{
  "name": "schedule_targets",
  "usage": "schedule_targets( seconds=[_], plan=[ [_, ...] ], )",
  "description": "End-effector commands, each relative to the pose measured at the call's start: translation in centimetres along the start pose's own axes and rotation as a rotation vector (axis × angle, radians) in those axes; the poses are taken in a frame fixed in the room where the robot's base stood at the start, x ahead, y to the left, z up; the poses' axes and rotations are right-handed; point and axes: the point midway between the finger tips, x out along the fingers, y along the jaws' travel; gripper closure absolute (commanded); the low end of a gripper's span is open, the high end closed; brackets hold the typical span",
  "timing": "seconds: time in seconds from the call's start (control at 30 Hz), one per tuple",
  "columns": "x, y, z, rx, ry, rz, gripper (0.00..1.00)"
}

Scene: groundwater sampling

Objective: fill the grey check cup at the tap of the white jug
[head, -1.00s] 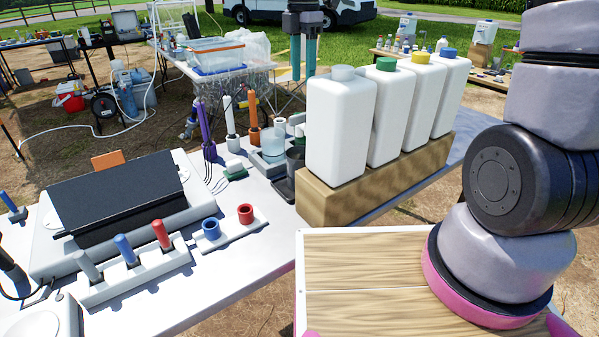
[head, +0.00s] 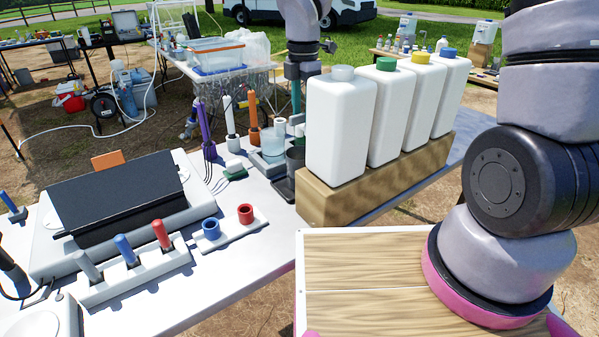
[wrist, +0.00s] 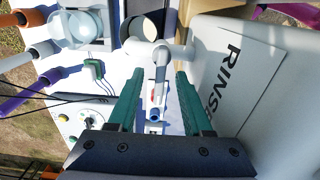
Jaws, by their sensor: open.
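The white jug (wrist: 245,85) marked RINSE fills the right of the wrist view, and a pale tap (wrist: 168,52) juts left from it. The round-mouthed grey check cup (wrist: 143,27) lies past the tap, partly covered by it; in the head view a dark grey cup (head: 296,158) stands beside the jug row. My gripper (wrist: 160,74) points down with its green fingers open and apart, on either side of the tap's grey lever, holding nothing visible. In the head view my gripper (head: 296,92) is just left of the grey-capped jug (head: 341,125), its tips partly hidden.
A clear beaker (head: 272,145) stands left of the cup. Purple, white and orange probes (head: 230,122) stand left of that. The jugs stand on a wooden block (head: 380,180). A black-lidded case (head: 115,200) and vial racks (head: 135,272) occupy the front table.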

Motion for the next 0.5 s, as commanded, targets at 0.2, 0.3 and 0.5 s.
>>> schedule_targets(
  seconds=[0.2,0.3,0.5],
  plan=[
    [-0.02,0.0,0.0,0.0,0.0,0.0,0.84],
    [-0.03,0.0,0.0,0.0,0.0,0.0,1.0],
    [-0.04,0.15,-0.03,0.063,0.0,0.0,1.0]
  ],
)
